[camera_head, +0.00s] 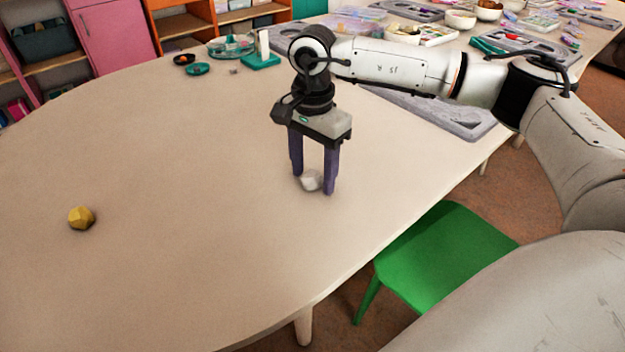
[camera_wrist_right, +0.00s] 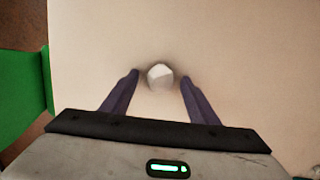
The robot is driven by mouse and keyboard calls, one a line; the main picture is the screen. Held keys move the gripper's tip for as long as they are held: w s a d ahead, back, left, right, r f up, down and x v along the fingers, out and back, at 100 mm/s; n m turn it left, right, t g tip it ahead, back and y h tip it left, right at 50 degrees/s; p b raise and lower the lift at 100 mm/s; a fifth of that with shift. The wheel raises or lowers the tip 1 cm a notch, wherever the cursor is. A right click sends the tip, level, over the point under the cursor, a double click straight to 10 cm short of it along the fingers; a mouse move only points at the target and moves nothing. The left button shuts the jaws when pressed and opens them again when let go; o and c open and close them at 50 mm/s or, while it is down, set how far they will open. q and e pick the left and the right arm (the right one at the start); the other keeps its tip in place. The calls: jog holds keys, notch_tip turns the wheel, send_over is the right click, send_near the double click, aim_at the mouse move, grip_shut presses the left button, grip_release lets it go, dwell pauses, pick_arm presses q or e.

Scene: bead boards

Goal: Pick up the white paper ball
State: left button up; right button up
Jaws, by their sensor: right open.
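The white paper ball (camera_head: 311,180) is small and faceted and rests on the pale table (camera_head: 190,190). My right gripper (camera_head: 313,182) points down over it, with its purple fingers open on either side of the ball. In the right wrist view the ball (camera_wrist_right: 160,77) lies between the fingertips of the right gripper (camera_wrist_right: 160,76), with a gap on both sides. My left gripper is in neither view.
A yellow faceted ball (camera_head: 81,217) lies at the table's left. A green chair (camera_head: 445,255) stands by the table's right edge. Grey trays (camera_head: 440,112), bowls (camera_head: 460,20) and a teal holder (camera_head: 260,61) are at the back. The table's middle is clear.

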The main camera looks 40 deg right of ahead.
jog(key=c, duration=1.1)
jog(key=shift+r, duration=0.1)
jog(key=shift+c, duration=0.2)
